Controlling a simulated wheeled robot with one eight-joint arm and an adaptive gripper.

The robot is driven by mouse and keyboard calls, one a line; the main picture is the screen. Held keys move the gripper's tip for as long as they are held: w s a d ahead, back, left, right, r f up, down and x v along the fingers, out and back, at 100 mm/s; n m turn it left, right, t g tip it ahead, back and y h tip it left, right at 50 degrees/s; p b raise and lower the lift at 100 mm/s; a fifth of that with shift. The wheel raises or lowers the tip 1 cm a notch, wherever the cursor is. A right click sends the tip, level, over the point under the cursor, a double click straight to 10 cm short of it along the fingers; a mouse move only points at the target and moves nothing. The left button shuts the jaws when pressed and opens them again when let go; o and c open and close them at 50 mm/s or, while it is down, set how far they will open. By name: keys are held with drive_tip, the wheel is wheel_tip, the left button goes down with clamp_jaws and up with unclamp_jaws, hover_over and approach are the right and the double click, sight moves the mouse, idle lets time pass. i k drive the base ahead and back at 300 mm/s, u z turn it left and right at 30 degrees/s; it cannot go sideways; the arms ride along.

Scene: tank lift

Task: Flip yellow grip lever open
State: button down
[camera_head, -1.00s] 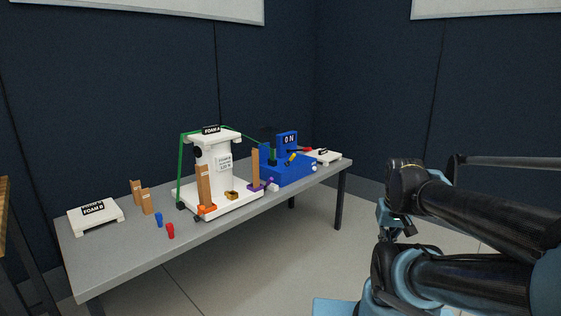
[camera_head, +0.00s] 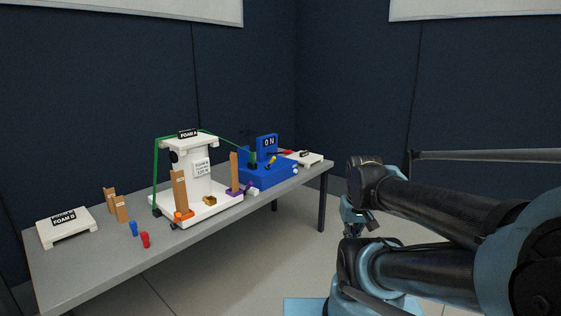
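A small yellow lever (camera_head: 271,159) stands tilted on the blue unit (camera_head: 268,177), which bears an "ON" sign (camera_head: 267,143). It is too small to tell its exact position. A smaller mustard-yellow block (camera_head: 210,201) lies on the white base (camera_head: 220,208) of the tower marked foam A (camera_head: 194,167). My folded arm fills the right side, well apart from the table. What looks like my gripper (camera_head: 360,224) hangs below the arm's near end, small and dark. Its fingers cannot be made out, and it touches nothing on the table.
The grey table (camera_head: 105,270) runs from the lower left to the middle. A white foam B block (camera_head: 66,224), brown brackets (camera_head: 121,208), a blue piece (camera_head: 134,229) and a red piece (camera_head: 145,240) stand on it. Open floor (camera_head: 250,265) lies between table and arm.

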sight(271, 162)
drive_tip(key=i, duration=0.85)
